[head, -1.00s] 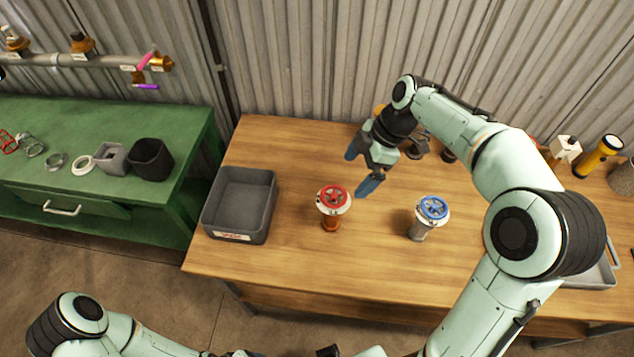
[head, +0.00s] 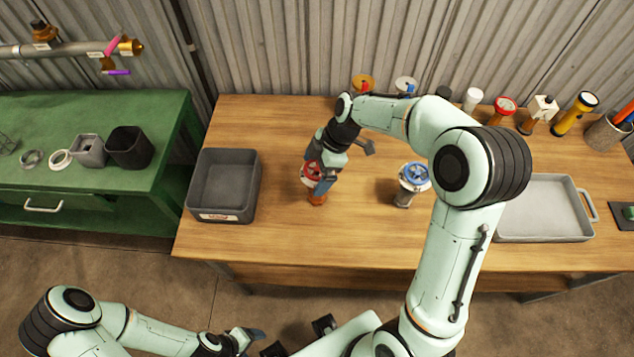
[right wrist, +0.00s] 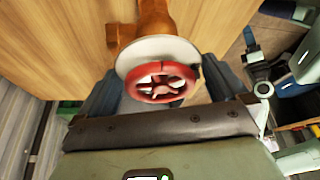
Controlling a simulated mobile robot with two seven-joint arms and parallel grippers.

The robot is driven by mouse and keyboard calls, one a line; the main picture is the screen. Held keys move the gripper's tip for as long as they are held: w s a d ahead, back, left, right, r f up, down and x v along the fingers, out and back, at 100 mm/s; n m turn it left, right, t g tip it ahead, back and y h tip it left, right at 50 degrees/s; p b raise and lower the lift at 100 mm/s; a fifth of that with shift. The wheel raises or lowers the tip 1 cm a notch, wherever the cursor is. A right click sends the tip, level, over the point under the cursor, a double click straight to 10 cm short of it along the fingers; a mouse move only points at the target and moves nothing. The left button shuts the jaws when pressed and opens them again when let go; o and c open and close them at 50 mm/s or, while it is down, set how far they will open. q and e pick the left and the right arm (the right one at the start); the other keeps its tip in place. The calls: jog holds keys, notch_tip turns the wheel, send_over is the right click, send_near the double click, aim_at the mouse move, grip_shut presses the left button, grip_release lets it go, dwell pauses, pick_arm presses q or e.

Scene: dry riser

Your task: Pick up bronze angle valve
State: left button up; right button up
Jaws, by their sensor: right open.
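The bronze angle valve (head: 311,172) stands upright on the wooden bench, with a red handwheel, a white disc and an orange-bronze body. My right gripper (head: 318,178) is at the valve, partly covering it in the head view. In the right wrist view, the valve's red wheel (right wrist: 163,82) lies between the two spread fingers of the right gripper (right wrist: 160,92); its bronze body extends beyond. The right gripper is open; I cannot tell whether a finger touches the valve. My left gripper (head: 245,338) is low in the head view, away from the bench, its jaws unclear.
A blue-wheeled valve (head: 413,178) with a grey body stands to the right. A dark grey bin (head: 255,190) is left of the bronze valve, and a light tray (head: 545,236) is at the right. Flashlights and other items line the back. The front bench strip is clear.

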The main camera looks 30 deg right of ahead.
jog(key=shift+a+f, duration=0.2)
jog(key=shift+f, duration=0.4)
jog(key=c, duration=1.4)
jog(key=shift+r, duration=0.1)
jog(key=shift+c, duration=1)
jog(key=shift+w+r, duration=0.1)
